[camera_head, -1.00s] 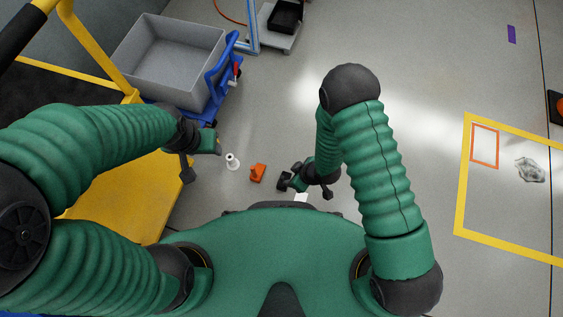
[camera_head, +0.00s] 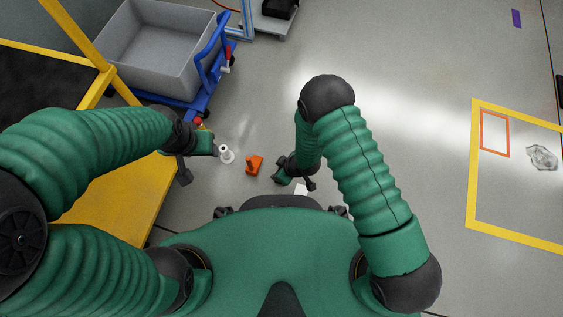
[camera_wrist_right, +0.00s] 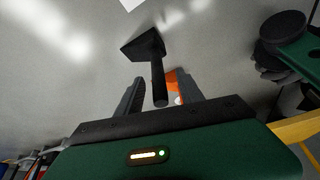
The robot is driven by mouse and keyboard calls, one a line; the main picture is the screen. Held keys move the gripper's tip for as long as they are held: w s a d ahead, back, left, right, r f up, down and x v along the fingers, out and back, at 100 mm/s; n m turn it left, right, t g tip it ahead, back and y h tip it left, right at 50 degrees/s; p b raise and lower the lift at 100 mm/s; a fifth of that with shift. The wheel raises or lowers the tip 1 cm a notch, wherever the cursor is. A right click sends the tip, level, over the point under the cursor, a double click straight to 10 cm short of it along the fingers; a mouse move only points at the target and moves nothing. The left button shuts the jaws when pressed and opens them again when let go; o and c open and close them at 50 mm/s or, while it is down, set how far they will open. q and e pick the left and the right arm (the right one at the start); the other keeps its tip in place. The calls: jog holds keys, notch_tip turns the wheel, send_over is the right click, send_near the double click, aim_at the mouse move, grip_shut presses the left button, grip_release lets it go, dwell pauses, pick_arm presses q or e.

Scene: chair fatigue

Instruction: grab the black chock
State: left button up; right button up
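The black chock (camera_wrist_right: 143,46) has a flat block and a round post handle, seen in the right wrist view. Its handle reaches down between the two fingers of my right gripper (camera_wrist_right: 160,82). These fingers are apart, with a gap visible on both sides of the handle; I see no grip on it. In the head view my right gripper (camera_head: 278,178) is low near the floor, and the chock is hidden or too dark to separate from it. My left gripper (camera_head: 213,144) is at the left, near a white chock; its fingers are unclear.
An orange chock (camera_head: 254,164) and the white chock (camera_head: 227,154) stand left of my right gripper. A yellow platform (camera_head: 120,195) and a grey bin (camera_head: 155,50) on a blue cart are at left. A white square (camera_head: 301,189) lies close by.

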jog(key=shift+d, duration=0.1)
grip_shut()
dwell(1.2)
